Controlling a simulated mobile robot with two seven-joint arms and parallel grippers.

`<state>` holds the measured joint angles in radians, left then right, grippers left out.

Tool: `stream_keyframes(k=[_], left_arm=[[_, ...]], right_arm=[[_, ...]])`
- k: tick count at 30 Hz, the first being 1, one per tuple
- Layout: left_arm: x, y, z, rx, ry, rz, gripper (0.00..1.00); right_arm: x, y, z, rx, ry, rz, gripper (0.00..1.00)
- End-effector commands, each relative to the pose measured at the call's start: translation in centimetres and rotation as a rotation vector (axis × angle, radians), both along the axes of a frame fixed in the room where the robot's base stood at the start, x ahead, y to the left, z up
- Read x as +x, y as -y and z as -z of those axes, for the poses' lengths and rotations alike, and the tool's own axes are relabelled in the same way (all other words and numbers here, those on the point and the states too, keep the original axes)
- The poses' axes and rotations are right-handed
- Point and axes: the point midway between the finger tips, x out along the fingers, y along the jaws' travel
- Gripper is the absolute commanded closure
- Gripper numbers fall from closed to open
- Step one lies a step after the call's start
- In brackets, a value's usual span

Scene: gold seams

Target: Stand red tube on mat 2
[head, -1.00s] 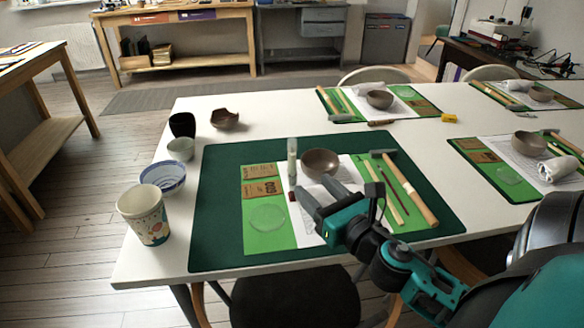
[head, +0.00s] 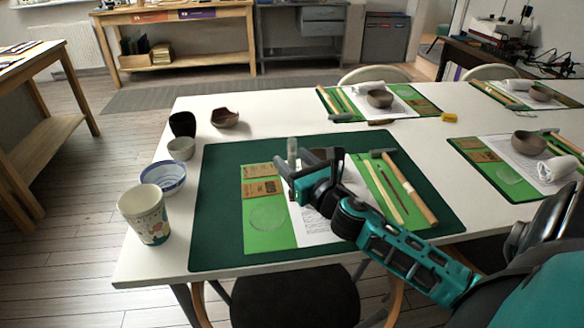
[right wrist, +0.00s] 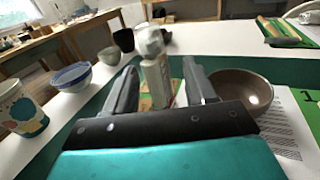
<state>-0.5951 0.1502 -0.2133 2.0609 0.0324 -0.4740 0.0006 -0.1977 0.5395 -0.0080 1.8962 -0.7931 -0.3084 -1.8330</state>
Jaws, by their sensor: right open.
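A pale upright tube with a rounded cap (head: 292,153) stands on the near workplace; no red can be made out on it. In the right wrist view the tube (right wrist: 155,75) shows between the two fingers of my right gripper (right wrist: 160,68). This gripper (head: 308,168) is open, with a finger on each side of the tube; contact cannot be told. The near green mat (head: 267,238) lies on a dark green sheet, and a "1" shows on green in the right wrist view. Other green mats lie at right (head: 500,180) and back (head: 345,112); no "2" is readable. My left gripper is out of view.
A brown bowl (right wrist: 240,90) is close to the right finger. A hammer (head: 410,190) and sticks lie right of my arm. A paper cup (head: 145,215), a blue-white bowl (head: 164,174) and small vessels line the left table edge. The dark green sheet (head: 215,225) has free room.

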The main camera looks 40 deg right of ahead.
Motion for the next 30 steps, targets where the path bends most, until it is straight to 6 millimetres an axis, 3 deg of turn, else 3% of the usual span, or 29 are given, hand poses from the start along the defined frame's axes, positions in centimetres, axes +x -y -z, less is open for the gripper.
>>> stream_keyframes(k=[6, 14, 30], left_arm=[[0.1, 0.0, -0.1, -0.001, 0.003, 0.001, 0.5], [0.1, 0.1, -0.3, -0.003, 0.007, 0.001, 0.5], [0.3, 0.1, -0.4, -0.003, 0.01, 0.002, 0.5]], right_arm=[[1.9, 0.2, 0.0, 0.0, 0.0, -0.001, 0.45], [1.9, 0.2, 0.0, 0.0, -0.001, -0.001, 0.46], [1.9, 0.2, 0.0, 0.0, -0.001, -0.001, 0.98]])
